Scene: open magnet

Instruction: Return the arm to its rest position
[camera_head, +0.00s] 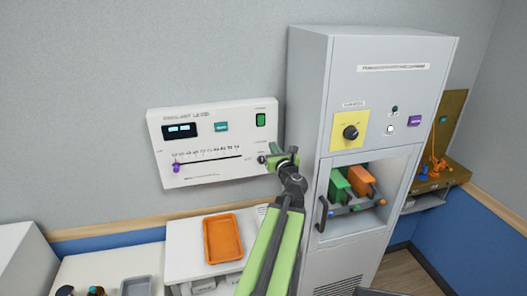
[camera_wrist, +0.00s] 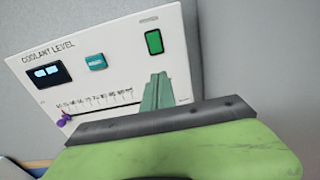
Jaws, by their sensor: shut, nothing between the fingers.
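My arm, green and dark grey, reaches up from the bottom of the head view. My gripper (camera_head: 290,155) is in front of the wall, between the white coolant level panel (camera_head: 215,171) and the tall grey cabinet (camera_head: 312,100). Its fingers are shut with nothing between them. In the wrist view the gripper (camera_wrist: 156,92) shows as a green tip in front of the lower right part of the coolant level panel (camera_wrist: 125,60). I cannot tell whether it touches the panel. The gripper hides the panel's lower right corner.
An orange tray (camera_head: 223,239) lies on a white surface below the panel. The cabinet has a dark knob (camera_head: 350,132) on a yellow plate and an open bay with a green block (camera_head: 339,186) and an orange block (camera_head: 361,180). A grey tray (camera_head: 136,287) sits at lower left.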

